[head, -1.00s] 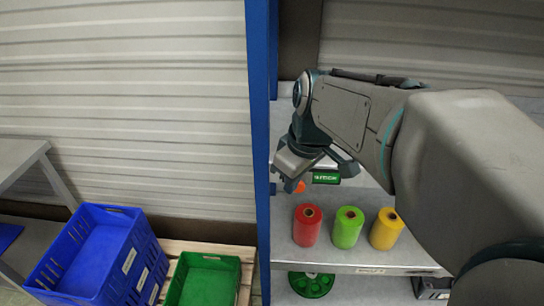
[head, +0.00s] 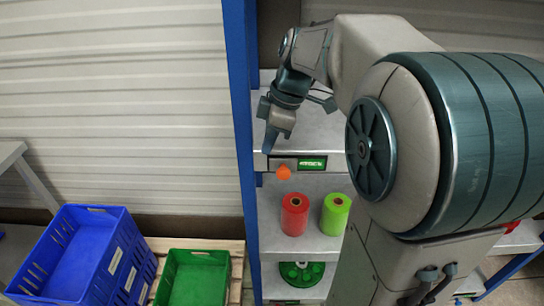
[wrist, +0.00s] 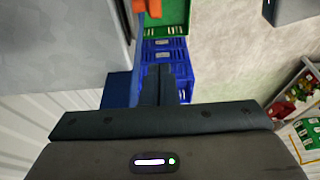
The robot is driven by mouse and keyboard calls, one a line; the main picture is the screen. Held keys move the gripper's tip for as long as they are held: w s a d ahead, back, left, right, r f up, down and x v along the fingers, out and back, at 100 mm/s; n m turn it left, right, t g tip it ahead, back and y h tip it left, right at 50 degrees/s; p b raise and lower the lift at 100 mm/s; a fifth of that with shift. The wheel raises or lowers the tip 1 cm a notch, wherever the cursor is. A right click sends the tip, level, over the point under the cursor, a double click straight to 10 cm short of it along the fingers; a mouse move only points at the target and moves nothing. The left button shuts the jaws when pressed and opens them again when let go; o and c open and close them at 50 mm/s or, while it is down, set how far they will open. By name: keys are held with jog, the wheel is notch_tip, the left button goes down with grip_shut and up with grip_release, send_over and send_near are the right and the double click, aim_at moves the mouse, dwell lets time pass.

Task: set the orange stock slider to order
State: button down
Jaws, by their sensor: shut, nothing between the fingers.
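The orange slider knob (head: 284,172) sits on the front edge of the upper grey shelf, just left of a small green label (head: 312,163) whose lettering is too small to read surely. My gripper (head: 268,147) points down with its fingers shut and empty, a little above and left of the knob; I see no contact. In the wrist view the shut fingers (wrist: 165,84) show at the middle, and the orange knob (wrist: 150,8) is cut off at the top edge, beyond the fingertips.
A red spool (head: 295,214) and a lime green spool (head: 336,213) stand on the shelf below. A blue upright post (head: 240,120) is close left of my gripper. A blue crate (head: 75,255) and a green crate (head: 190,277) stand at lower left.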

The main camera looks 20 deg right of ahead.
aim_at(274, 169)
jog(key=f, duration=0.2)
jog(key=f+p, duration=0.1)
jog(key=f, duration=0.2)
jog(key=f+p, duration=0.1)
jog(key=f, duration=0.2)
jog(key=shift+s+d, duration=0.15)
jog(key=shift+d, duration=0.4)
